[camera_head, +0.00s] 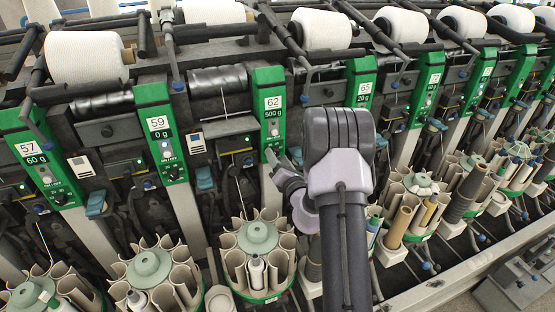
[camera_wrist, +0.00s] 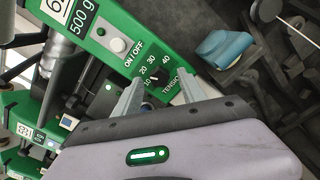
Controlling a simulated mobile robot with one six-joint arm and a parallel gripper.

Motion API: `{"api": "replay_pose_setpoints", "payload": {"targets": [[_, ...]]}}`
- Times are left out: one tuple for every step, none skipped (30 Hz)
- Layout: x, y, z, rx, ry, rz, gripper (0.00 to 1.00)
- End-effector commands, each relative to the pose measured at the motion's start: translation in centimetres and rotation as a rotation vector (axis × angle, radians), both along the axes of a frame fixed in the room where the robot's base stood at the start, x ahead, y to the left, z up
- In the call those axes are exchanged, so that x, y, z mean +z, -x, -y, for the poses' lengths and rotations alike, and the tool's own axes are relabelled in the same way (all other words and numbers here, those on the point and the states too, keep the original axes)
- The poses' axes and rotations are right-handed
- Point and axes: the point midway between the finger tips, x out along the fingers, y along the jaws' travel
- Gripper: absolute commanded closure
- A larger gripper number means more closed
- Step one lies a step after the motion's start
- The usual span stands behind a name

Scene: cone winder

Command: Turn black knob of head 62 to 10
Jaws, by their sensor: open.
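The green panel of head 62 (camera_head: 273,112), labelled 62 and 500 g, stands near the middle of the head view. Its lower part is partly hidden by my gripper (camera_head: 272,158). In the wrist view the green panel (camera_wrist: 106,18) runs diagonally, with a white ON/OFF button. The black knob (camera_wrist: 158,77) sits on a TENSION dial marked 10, 20, 30 and 40. My gripper (camera_wrist: 160,84) is open, one finger on either side of the knob. I cannot tell whether the fingers touch it, and the knob's pointer is too small to read surely.
Head 59's panel (camera_head: 160,133) is to the left and head 65's panel (camera_head: 361,83) to the right. A blue lever (camera_wrist: 224,48) is beside the panel. A round bobbin magazine (camera_head: 258,240) stands below head 62, and white yarn cones (camera_head: 320,28) line the top.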

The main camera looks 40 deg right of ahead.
Motion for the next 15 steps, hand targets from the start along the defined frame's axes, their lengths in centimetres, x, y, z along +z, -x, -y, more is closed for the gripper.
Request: {"api": "replay_pose_setpoints", "payload": {"targets": [[0.0,-0.17,0.05,-0.001,0.0,0.001,0.51],[0.0,-0.23,0.06,0.0,-0.001,0.0,0.51],[0.0,-0.27,0.07,-0.001,-0.001,0.0,0.51],[0.0,-0.28,0.07,-0.001,-0.001,0.0,0.51],[-0.01,-0.28,0.07,-0.001,-0.001,0.0,0.51],[0.01,-0.27,0.06,-0.001,-0.001,0.0,0.51],[0.01,-0.27,0.06,0.0,-0.001,0.0,0.51],[0.01,-0.26,0.06,0.0,-0.001,0.0,0.51],[0.01,-0.26,0.06,0.0,-0.001,0.0,0.55],[0.01,-0.26,0.05,0.0,-0.001,0.0,0.61],[0.0,-0.26,0.04,0.001,-0.001,-0.001,0.67],[0.01,-0.26,0.05,0.001,0.0,-0.001,0.75],[0.0,-0.25,0.04,0.001,0.0,-0.001,0.81],[0.01,-0.25,0.05,0.001,0.0,-0.001,0.87],[0.0,-0.25,0.04,0.001,0.0,-0.001,0.95]]}}
